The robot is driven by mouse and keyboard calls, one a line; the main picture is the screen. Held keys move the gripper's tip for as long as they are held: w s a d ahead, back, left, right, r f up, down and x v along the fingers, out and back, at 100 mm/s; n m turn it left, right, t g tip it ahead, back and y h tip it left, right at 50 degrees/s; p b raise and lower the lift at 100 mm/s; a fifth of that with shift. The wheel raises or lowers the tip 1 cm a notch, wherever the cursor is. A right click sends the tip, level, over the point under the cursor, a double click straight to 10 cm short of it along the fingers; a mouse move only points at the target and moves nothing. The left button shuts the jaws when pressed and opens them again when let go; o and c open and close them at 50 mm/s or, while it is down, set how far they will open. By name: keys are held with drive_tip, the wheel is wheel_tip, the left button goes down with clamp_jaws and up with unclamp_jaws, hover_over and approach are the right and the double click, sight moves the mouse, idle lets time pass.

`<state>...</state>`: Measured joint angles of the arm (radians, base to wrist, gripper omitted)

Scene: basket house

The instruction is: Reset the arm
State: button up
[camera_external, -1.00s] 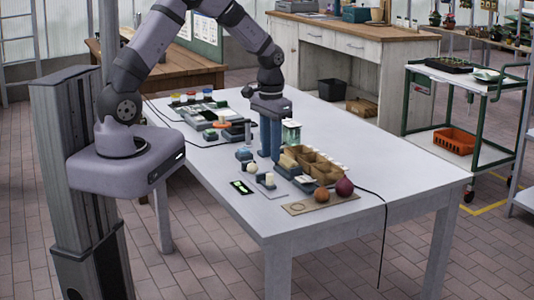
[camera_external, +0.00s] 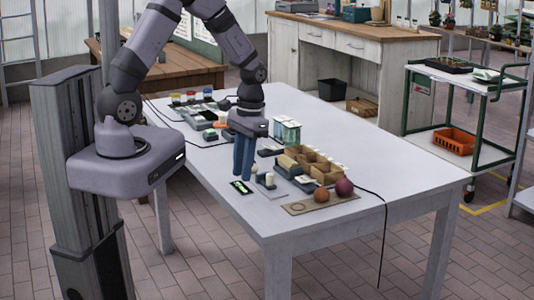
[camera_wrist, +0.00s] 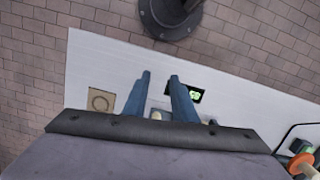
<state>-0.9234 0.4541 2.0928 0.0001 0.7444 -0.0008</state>
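My gripper (camera_external: 243,158) hangs over the near left part of the white table, its blue fingers pointing down. In the wrist view the two blue fingers (camera_wrist: 160,82) stand apart with a gap and nothing held between them. A small dark display with green marks (camera_external: 241,187) lies just below the fingers; it also shows right of them in the wrist view (camera_wrist: 190,94). A small pale round object (camera_wrist: 156,114) shows between the finger bases in the wrist view.
On the white table (camera_external: 350,125) stand cardboard boxes (camera_external: 322,165), a dark red ball (camera_external: 344,187), an orange-brown ball (camera_external: 321,195) and a tan board (camera_external: 300,208). Clear containers (camera_external: 287,132) stand behind. Trays and jars fill the back left. The table's right side is clear.

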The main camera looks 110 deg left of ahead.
drive_tip(key=d+r+m, duration=0.2)
drive_tip(key=d+m, duration=0.1)
drive_tip(key=d, duration=0.5)
drive_tip(key=w+d+r+m+y, duration=0.1)
drive_tip(key=d+m, duration=0.3)
drive_tip(key=d, duration=0.5)
drive_tip(key=w+d+r+m+t, duration=0.1)
drive_tip(key=d+r+m, duration=0.2)
drive_tip(key=d, duration=0.6)
drive_tip(key=shift+w+r+m, duration=0.25)
drive_tip(key=shift+r+m, duration=0.05)
drive_tip(key=shift+r, duration=0.25)
drive_tip(key=shift+a, duration=0.1)
wheel_tip(320, 180, down, 18)
drive_tip(key=b, duration=1.8)
